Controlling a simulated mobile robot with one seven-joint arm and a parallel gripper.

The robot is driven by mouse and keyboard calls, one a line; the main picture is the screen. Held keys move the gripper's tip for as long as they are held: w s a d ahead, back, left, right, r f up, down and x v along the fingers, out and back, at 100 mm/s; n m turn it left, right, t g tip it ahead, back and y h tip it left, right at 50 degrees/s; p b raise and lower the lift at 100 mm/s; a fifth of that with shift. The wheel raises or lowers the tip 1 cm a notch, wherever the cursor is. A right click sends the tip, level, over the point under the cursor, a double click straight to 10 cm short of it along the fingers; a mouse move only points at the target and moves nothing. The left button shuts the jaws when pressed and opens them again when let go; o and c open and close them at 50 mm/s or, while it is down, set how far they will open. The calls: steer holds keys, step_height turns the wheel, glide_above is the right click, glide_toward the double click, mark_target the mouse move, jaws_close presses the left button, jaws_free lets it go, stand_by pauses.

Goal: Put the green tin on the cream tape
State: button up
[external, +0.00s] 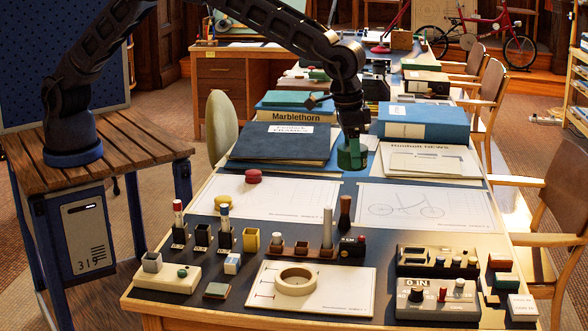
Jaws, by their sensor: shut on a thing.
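The green tin (352,158) is a short dark green cylinder over the middle of the long table. My gripper (352,138) points down from above and is shut on it. The tin's underside seems to be above the table surface, but its exact height is hard to tell. The cream tape (312,282) is a thick ring lying flat on a white drawing sheet near the table's front edge. It lies nearer the camera and to the left of my gripper. Nothing sits on the tape.
Small holders with upright markers and a wooden rack (301,251) stand just behind the tape. A grey control box (437,299) stands to its right. Thick binders (277,147) and a blue book (423,121) flank my gripper. Flat drawing sheets (427,208) cover the table's middle.

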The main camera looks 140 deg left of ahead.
steer(key=r, duration=0.1)
glide_above(298, 276)
step_height(298, 276, down, 20)
steer(key=shift+s+d+r, duration=0.15)
steer(key=shift+r, duration=0.05)
stand_by(0.3)
steer(key=o, duration=1)
steer(key=shift+f, duration=0.1)
steer(key=shift+o, duration=0.2)
